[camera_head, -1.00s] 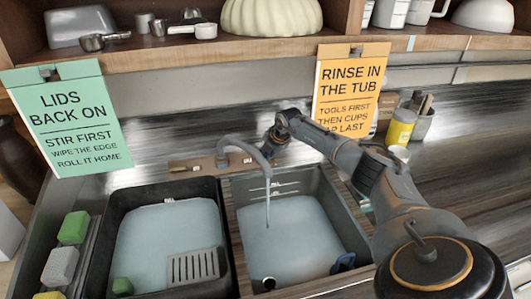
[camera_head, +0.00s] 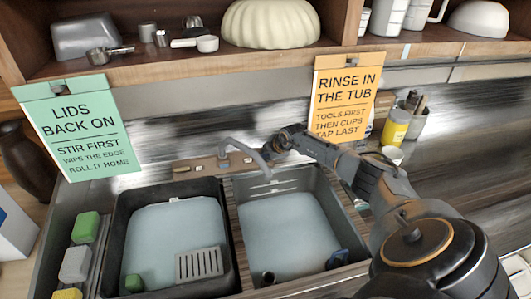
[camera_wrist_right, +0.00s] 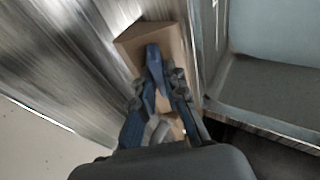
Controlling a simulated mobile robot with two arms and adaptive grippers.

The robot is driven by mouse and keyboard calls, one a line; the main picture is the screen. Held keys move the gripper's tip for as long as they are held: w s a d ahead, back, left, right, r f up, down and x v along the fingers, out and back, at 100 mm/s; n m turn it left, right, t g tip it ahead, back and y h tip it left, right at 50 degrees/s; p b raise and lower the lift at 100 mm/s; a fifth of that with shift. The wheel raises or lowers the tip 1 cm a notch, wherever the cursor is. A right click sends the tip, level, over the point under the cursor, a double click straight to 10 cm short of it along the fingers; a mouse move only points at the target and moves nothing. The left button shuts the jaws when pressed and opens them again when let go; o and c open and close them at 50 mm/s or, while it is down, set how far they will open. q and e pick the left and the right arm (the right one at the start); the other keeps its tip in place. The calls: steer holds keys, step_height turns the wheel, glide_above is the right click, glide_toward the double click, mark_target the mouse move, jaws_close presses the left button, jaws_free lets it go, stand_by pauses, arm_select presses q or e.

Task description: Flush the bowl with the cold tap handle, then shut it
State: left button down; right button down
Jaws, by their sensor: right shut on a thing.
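The grey tap spout (camera_head: 247,153) arches from a wooden tap block (camera_head: 205,163) over the right sink bowl (camera_head: 241,190). No water stream shows from it. The bowl holds pale bluish water (camera_head: 290,235). My right gripper (camera_head: 275,143) reaches in from the right to the right end of the tap block. In the right wrist view the right gripper (camera_wrist_right: 158,95) is shut on the blue cold tap handle (camera_wrist_right: 153,62), which stands against the wooden block (camera_wrist_right: 170,38). In the head view the handle is hidden by the gripper. My left gripper is out of view.
The left basin (camera_head: 125,215) holds pale liquid and a grey grate (camera_head: 199,264). An orange sign (camera_head: 345,95) hangs behind my right arm. A yellow jar (camera_head: 396,127) stands right.

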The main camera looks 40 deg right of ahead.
stand_by(0.4)
steer(key=c, duration=1.4)
jaws_free()
steer(key=shift+s+d+r, duration=0.1)
steer(key=shift+s+r, duration=0.3)
steer(key=shift+r, duration=0.1)
steer(key=s, duration=0.4)
steer(key=s+a, duration=0.1)
steer(key=s, duration=0.7)
steer(key=shift+a, duration=0.2)
steer(key=shift+f, duration=0.1)
